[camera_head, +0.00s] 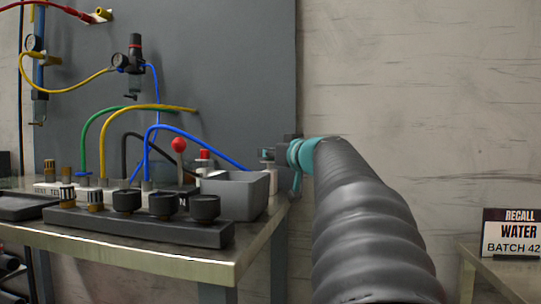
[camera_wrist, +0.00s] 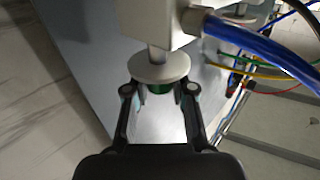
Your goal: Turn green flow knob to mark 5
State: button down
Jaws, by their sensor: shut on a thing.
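The green flow knob (camera_wrist: 160,89) shows as a small green strip in the wrist view, just below a round grey disc (camera_wrist: 159,66) on a pale block (camera_wrist: 152,22). My gripper (camera_wrist: 163,97) has a finger on each side of the knob and is shut on it. Most of the knob is hidden by the disc and the fingertips. No scale or number mark can be read, so the knob's setting cannot be told. In the camera_head view my arm reaches to the right end of the bench and hides the knob.
A thick blue hose (camera_wrist: 245,38) leaves the block close to my gripper. On the metal bench (camera_head: 130,242) stand a grey bin (camera_head: 234,196), a black rack (camera_head: 137,228) with black-capped pieces, and several coloured hoses. A WATER sign (camera_head: 511,233) stands on a table at right.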

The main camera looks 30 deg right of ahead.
jog(key=shift+h, duration=0.3)
jog(key=c, duration=0.9)
grip_release()
jog(key=shift+c, duration=0.2)
jog(key=s, duration=1.2)
jog(key=shift+a, duration=0.45)
